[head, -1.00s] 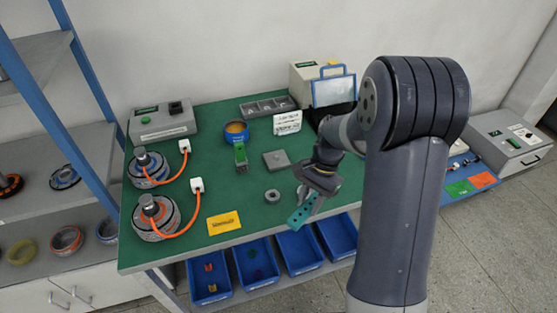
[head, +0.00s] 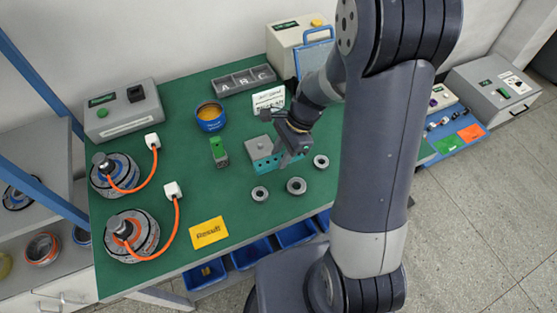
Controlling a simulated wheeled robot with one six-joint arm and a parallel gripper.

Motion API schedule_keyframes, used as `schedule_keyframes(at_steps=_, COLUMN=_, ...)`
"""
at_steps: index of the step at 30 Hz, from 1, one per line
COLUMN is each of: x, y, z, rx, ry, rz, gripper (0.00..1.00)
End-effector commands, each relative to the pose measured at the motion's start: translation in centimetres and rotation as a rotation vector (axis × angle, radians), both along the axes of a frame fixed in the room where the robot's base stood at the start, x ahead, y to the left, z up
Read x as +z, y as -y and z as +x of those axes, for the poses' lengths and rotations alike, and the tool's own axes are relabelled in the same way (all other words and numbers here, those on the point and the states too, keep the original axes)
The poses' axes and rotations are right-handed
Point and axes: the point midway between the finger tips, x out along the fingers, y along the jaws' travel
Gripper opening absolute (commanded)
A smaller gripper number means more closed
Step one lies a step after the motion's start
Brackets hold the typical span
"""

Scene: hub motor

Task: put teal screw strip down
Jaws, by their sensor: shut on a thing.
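The teal screw strip (head: 264,166) has a row of dark holes and shows on the green table in the head view. It lies roughly level along the front side of a small grey block (head: 258,146). My gripper (head: 288,156) is shut on the strip's right part and partly covers it. I cannot tell whether the strip touches the block or the table top.
A green-topped piece (head: 219,152) and a blue bowl (head: 210,117) stand to the left. A yellow card (head: 209,232) lies near the front edge. A lettered tray (head: 245,81) is behind.

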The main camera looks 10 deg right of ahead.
Motion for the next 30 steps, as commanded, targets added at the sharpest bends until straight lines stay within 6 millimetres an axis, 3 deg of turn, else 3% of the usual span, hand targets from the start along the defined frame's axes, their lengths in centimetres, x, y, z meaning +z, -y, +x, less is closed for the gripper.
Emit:
schedule_keyframes(at_steps=13, x=-4.3, y=0.0, z=-0.1, rx=0.002, ry=-0.002, rz=0.001, gripper=0.02)
schedule_keyframes(at_steps=24, x=-4.9, y=0.0, z=0.0, rx=0.001, ry=0.002, rz=0.0, gripper=0.02)
schedule_keyframes(at_steps=25, x=-4.9, y=0.0, z=0.0, rx=0.001, ry=0.002, rz=0.0, gripper=0.31)
schedule_keyframes(at_steps=30, x=-4.7, y=0.0, z=0.0, rx=0.001, ry=0.002, rz=0.0, gripper=0.45)
